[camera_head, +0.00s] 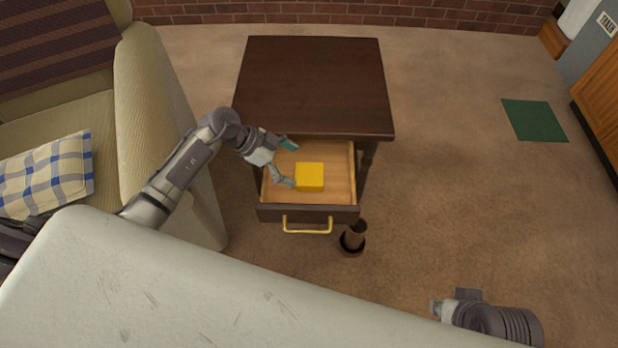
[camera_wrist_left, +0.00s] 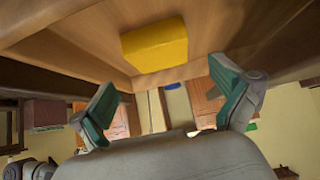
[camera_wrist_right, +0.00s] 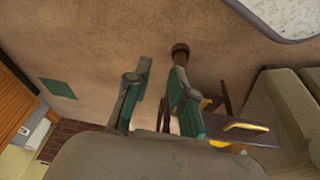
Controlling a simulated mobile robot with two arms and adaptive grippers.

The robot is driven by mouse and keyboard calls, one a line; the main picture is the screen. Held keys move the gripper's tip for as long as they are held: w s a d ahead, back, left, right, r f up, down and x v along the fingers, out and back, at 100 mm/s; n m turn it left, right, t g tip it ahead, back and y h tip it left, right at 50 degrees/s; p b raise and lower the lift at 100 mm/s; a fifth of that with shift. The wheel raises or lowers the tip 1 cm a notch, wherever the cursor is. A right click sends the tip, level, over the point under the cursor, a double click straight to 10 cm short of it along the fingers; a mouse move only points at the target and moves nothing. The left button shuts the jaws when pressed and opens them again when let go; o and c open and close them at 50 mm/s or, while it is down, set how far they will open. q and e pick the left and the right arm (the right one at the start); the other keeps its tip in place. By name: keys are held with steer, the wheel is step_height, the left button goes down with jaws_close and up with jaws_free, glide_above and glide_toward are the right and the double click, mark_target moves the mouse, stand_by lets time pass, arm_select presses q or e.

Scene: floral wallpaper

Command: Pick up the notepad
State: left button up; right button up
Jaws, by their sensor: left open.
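The yellow block-shaped thing, which I take for the notepad (camera_head: 310,177), lies in the open drawer (camera_head: 341,165) of a dark wooden table. In the left wrist view the notepad (camera_wrist_left: 154,46) shows beyond the fingers, above the gap between them. My left gripper (camera_head: 289,163) is open and empty at the drawer, just left of the notepad, apart from it. In the left wrist view its two green-padded fingers (camera_wrist_left: 166,98) are spread wide. My right gripper (camera_head: 450,300) is far off at the lower right, with its fingers (camera_wrist_right: 163,76) partly apart and nothing between them.
The dark tabletop (camera_head: 314,85) is bare and overhangs the drawer's back. The drawer front has a gold handle (camera_head: 307,230). A sofa (camera_head: 150,95) with a plaid cushion (camera_head: 45,175) stands at left. A green mat (camera_head: 534,120) lies on the open carpet at right.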

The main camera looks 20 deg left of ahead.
mark_target(309, 174)
arm_select(q)
steer(key=shift+w+d+f, duration=0.15)
steer(key=shift+d+f, duration=0.3)
steer(key=shift+f, duration=0.05)
steer(key=b+x, duration=0.2)
steer(key=x, duration=0.1)
steer(key=shift+d+f, duration=0.15)
steer(key=shift+w+d+f, duration=0.15)
steer(key=shift+d+f, duration=0.25)
steer(key=shift+f, duration=0.05)
steer(key=shift+d+f, duration=0.1)
steer(key=c, duration=1.1)
arm_select(e)
steer(key=w+t, duration=0.1)
steer(key=w, duration=0.1)
steer(key=w+a+t, duration=0.1)
steer(key=w, duration=0.1)
steer(key=shift+a+f+y, duration=0.1)
steer(key=shift+f+y, duration=0.1)
steer(key=shift+y, duration=0.1)
arm_select(q)
steer(key=shift+c, duration=0.2)
